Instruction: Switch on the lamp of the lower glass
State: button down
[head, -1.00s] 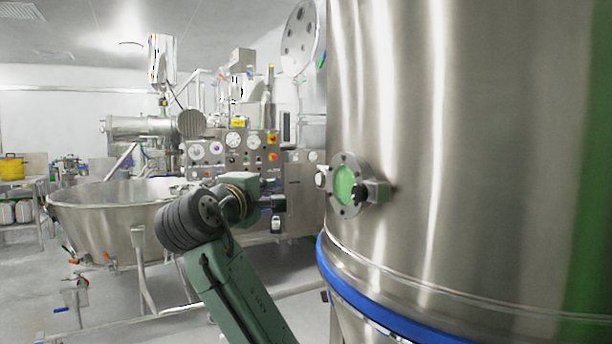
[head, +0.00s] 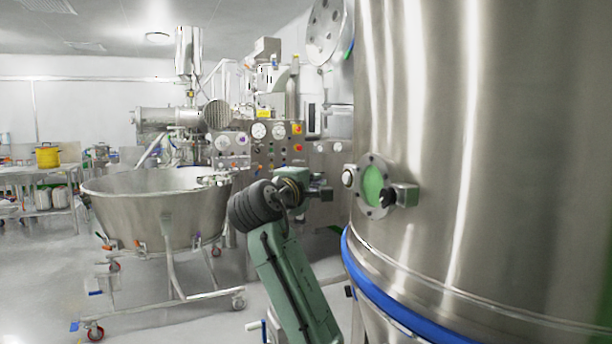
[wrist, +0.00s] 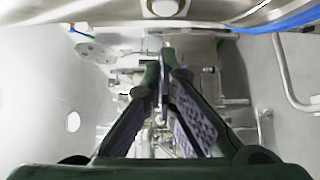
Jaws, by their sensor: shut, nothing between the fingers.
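The lower glass (head: 373,186) is a round, green-tinted sight glass in a bolted steel flange on the big steel vessel, right of centre in the head view. A grey block with a black knob (head: 389,198) sits on its right side. A round white button-like piece (head: 348,178) sits on its left side. My gripper (head: 327,192) is left of the glass, at about its height, with a gap in the picture. In the wrist view my gripper (wrist: 163,75) is shut and empty. A round white piece in a metal surround (wrist: 165,7) shows at the top edge there.
The steel vessel (head: 500,150) fills the right side, with a blue band (head: 400,316) low around it. A wide steel bowl on a wheeled frame (head: 150,215) stands at left. A control panel with gauges (head: 270,150) is behind my arm.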

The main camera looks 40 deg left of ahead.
aim_at(347, 178)
jog(key=shift+w+d+p, duration=0.2)
jog(key=shift+w+p, duration=0.15)
jog(key=shift+w, duration=0.55)
jog(key=shift+w+d+p, duration=0.15)
jog(key=shift+w+p, duration=0.2)
jog(key=shift+w, duration=0.6)
jog(key=shift+w+d+p, duration=0.2)
jog(key=shift+w+p, duration=0.15)
jog(key=shift+w, duration=0.55)
